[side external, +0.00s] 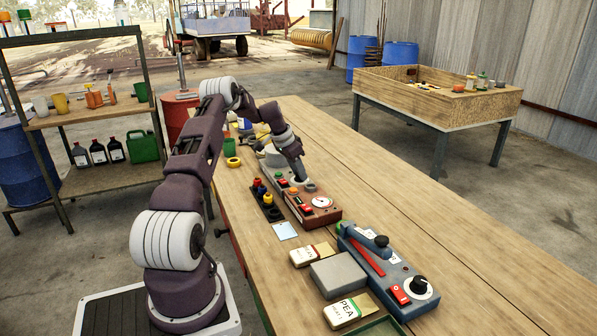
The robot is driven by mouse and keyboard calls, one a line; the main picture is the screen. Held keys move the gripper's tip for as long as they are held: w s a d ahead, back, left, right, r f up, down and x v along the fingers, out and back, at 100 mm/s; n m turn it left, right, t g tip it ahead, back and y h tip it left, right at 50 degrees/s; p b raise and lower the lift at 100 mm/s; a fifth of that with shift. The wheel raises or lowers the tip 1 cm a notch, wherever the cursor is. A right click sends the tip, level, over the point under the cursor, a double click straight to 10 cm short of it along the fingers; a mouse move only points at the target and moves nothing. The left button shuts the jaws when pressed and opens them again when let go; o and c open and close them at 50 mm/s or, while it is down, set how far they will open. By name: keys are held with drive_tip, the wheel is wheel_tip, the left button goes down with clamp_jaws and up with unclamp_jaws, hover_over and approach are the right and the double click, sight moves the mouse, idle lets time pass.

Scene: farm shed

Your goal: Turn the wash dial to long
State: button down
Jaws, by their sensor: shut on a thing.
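My gripper (299,179) points down over the front end of a pale grey unit (281,180) on the workbench. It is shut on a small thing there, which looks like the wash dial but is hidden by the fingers. Which mark the dial points to is too small to read. A small grey round part shows just right of the fingertips.
A red box with a white gauge (320,202) stands close in front of the gripper. A black rack (266,200) of coloured knobs is to its left. A blue unit (385,265) with a black dial, a seed packet (347,311) and a grey block (338,277) stand nearer. The bench's right side (400,215) is clear.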

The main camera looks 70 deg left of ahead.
drive_tip(key=shift+s+f+m, duration=0.1)
drive_tip(key=shift+f+m, duration=0.05)
drive_tip(key=shift+m, duration=0.35)
drive_tip(key=c, duration=1)
unclamp_jaws()
drive_tip(key=shift+c, duration=0.2)
drive_tip(key=v, duration=0.7)
drive_tip(key=shift+a, duration=0.15)
